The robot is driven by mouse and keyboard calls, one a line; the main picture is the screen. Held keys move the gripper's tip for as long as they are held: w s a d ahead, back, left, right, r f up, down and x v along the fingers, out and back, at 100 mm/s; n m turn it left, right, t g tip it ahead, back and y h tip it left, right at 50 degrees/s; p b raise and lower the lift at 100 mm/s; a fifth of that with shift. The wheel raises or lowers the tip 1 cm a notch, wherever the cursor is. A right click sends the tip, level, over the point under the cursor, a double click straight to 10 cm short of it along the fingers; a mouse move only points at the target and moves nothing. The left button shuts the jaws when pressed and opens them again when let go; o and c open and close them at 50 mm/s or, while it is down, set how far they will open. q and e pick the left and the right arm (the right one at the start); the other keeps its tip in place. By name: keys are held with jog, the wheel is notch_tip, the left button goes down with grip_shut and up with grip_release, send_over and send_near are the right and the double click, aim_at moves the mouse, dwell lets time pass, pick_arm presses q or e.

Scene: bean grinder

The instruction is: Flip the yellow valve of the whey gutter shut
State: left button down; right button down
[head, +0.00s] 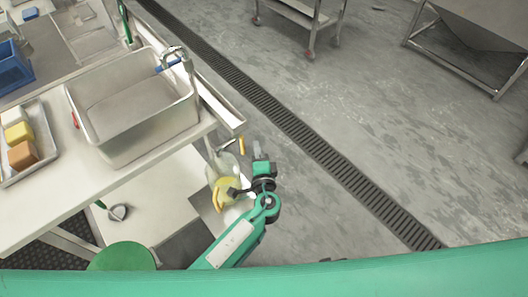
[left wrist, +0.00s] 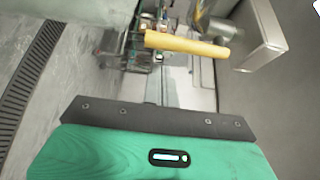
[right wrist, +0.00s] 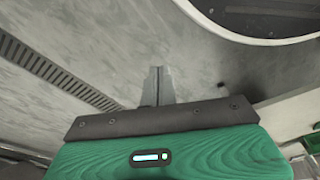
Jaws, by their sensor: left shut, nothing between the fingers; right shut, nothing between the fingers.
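The yellow valve lever (head: 241,145) shows at the lower end of the whey gutter (head: 222,109), along the table's right edge. In the left wrist view the lever (left wrist: 187,44) is a yellow bar lying nearly crosswise beside a metal pipe fitting (left wrist: 208,24). My left gripper (head: 257,150) is shut and empty, just right of the lever in the head view. In the left wrist view its fingers point toward the lever; I cannot tell whether they touch it. My right gripper (right wrist: 157,72) is shut and empty in the right wrist view, away from the lever.
A steel basin (head: 135,105) stands on the table beside the gutter. A tray (head: 42,122) with coloured blocks and a blue crate (head: 12,66) are at left. A clear vessel with something yellow (head: 225,190) is below the gutter end. Floor to the right is open around a drain grate (head: 300,128).

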pick_arm(q)
jog(key=shift+s+a+r, duration=0.1)
jog(key=shift+s+a, duration=0.15)
jog(key=shift+a, duration=0.25)
jog(key=shift+s+a, duration=0.25)
jog(key=shift+a, duration=0.2)
pick_arm(e)
jog(key=shift+s+d+f, duration=0.1)
jog(key=shift+s+f, duration=0.2)
jog(key=shift+f, duration=0.2)
jog(key=shift+s+d+f, duration=0.1)
jog(key=shift+s+f, duration=0.15)
jog(key=shift+f, duration=0.25)
pick_arm(q)
jog(key=shift+p, duration=0.35)
